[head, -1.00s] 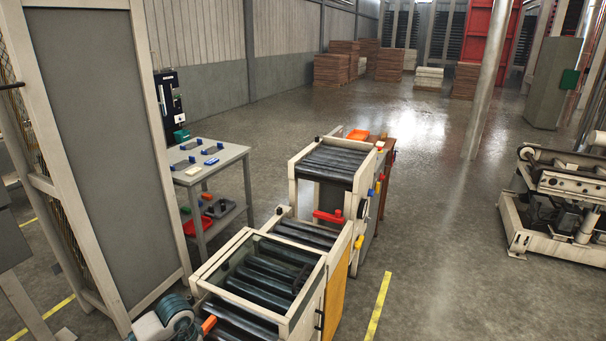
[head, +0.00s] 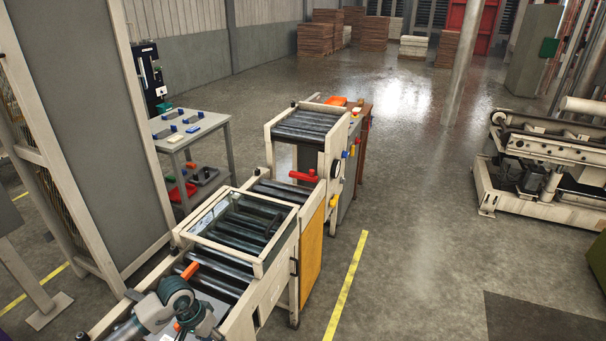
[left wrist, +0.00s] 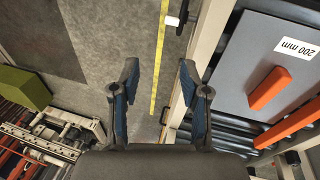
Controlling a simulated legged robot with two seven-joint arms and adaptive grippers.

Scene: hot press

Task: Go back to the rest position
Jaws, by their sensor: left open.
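My left gripper (left wrist: 155,88) is in the left wrist view, with its two dark fingers spread apart and nothing between them. Below it show the grey floor and a yellow floor line (left wrist: 159,62). To its right, a grey plate (left wrist: 240,70) labelled "200 mm" lies on dark rollers, apart from the fingers. An orange handle (left wrist: 268,88) stands on the plate. In the head view, my left arm reaches in at the lower left over the near end of the roller conveyor (head: 262,290). Its fingers cannot be made out there. My right gripper is in neither view.
The conveyor's raised frame (head: 285,238) and far roller section (head: 310,124) extend ahead. A grey table (head: 215,130) with small parts and a tall grey cabinet (head: 85,110) stand left. Another machine (head: 550,165) stands at the right. The floor between is clear.

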